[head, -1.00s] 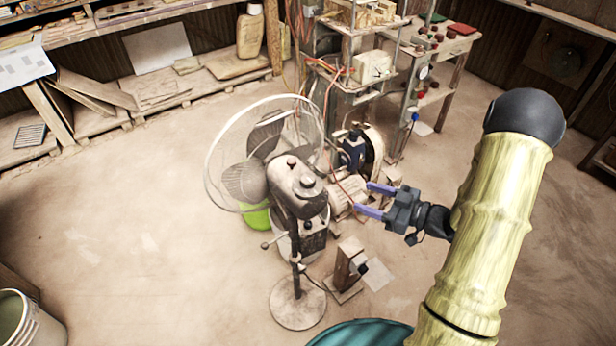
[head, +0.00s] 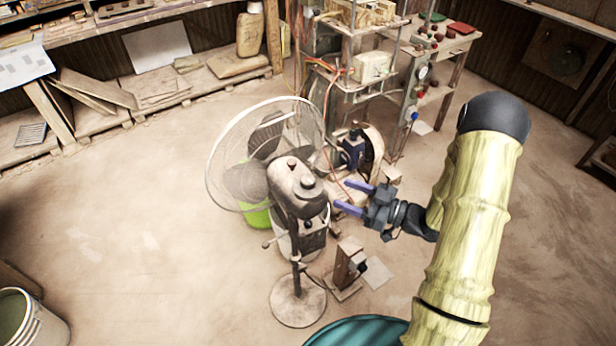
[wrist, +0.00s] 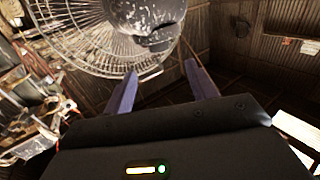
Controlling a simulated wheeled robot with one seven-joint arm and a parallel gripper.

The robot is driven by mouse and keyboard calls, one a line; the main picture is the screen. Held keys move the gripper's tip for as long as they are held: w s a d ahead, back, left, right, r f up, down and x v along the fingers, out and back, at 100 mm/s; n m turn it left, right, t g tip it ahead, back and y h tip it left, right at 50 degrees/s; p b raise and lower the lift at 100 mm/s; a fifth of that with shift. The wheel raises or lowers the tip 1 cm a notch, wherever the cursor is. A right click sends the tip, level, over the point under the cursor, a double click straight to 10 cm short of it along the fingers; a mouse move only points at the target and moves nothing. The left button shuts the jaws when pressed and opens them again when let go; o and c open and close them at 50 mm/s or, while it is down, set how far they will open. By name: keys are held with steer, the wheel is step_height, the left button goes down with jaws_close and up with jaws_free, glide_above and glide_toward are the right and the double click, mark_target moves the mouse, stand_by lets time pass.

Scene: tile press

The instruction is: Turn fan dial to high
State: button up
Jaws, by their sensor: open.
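A standing fan (head: 297,185) with a round wire cage (head: 232,135), a dark motor housing and a round base (head: 298,300) stands in the middle of the head view. A control box (head: 312,228) sits on its post below the motor; I cannot make out the dial or its setting. My gripper (head: 345,198) is open and empty, just right of the fan, fingers pointing left toward it with a gap between. In the wrist view the fan's cage and motor housing (wrist: 145,18) show above and beyond my open fingers (wrist: 162,88).
A motor and wheel machine (head: 362,150) stands behind my gripper. A small wooden block stand (head: 348,265) is on the floor below it. A green bucket (head: 257,214) is behind the fan. A shelf rack (head: 370,75) stands at the back.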

mark_target(309, 179)
steer(key=p+x, duration=0.3)
steer(key=x, duration=0.8)
steer(key=shift+a, duration=0.1)
steer(key=shift+w+a, duration=0.2)
steer(key=shift+w, duration=0.1)
steer(key=shift+d, duration=0.2)
steer(key=shift+a, duration=0.3)
steer(key=c, duration=1)
